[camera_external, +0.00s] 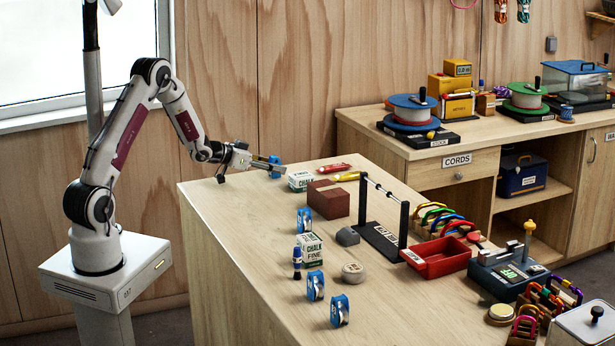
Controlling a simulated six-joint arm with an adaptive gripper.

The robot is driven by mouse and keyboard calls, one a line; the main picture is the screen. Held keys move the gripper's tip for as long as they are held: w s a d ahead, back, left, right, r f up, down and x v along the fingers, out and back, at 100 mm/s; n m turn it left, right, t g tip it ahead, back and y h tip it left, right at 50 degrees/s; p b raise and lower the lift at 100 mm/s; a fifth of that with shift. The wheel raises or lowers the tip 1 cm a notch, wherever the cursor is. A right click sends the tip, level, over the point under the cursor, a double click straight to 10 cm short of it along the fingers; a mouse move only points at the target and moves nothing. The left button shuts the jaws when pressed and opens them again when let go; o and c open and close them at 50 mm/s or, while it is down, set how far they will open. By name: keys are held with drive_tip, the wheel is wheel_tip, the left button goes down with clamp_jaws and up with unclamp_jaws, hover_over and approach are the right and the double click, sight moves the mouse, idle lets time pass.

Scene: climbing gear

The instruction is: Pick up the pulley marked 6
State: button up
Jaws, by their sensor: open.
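Several small blue pulleys stand on the wooden workbench (225,215). One pulley (275,160) is at the far left end, right at my gripper. Another pulley (304,221) stands left of the brown block, and two more, a pulley (315,286) and a pulley (339,311), stand near the front. The numbers on them are too small to read, so I cannot tell which is marked 6. My gripper (268,166) is open, low over the bench's far left end, with its fingers pointing right. I cannot tell whether the far pulley is between the fingers or just behind them.
Chalk boxes (310,250), (300,181), a brown block (328,200) and a small dark-capped bottle (297,264) stand near the pulleys. A black bar stand (382,240) and a red tray (436,258) are to the right. The bench's left front is clear.

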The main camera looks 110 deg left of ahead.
sight(273, 157)
clamp_jaws()
drive_tip(key=shift+r, duration=0.1)
drive_tip(key=shift+r, duration=4.95)
